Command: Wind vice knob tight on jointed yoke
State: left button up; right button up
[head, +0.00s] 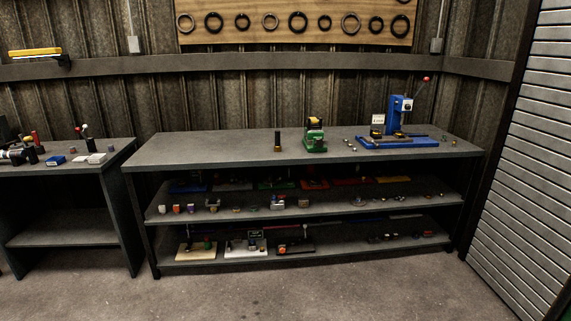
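A small green device (315,144), which looks like a vice, stands on the top of the long grey workbench (220,150), right of its middle. Something dark and yellow shows at its top; I cannot make out a knob or a jointed yoke at this distance. Neither of my grippers is in view.
A blue press (397,117) with a red-tipped lever stands on the bench's right part. A small dark post (277,141) stands left of the green device. Small parts fill the lower shelves. A second bench (110,155) holds tools at left. The floor (300,290) in front is clear.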

aim_at(319, 143)
jog(key=i+z, duration=0.1)
jog(key=i, duration=0.4)
jog(key=i+j+z, duration=0.15)
jog(key=i, duration=0.35)
jog(key=i+j+z, duration=0.1)
jog(key=i, duration=0.4)
jog(key=u, duration=0.45)
jog(key=i+l+u, duration=0.35)
jog(key=u, duration=0.15)
jog(key=i+l+u, duration=0.25)
jog(key=l+u, duration=0.2)
jog(key=l, duration=0.05)
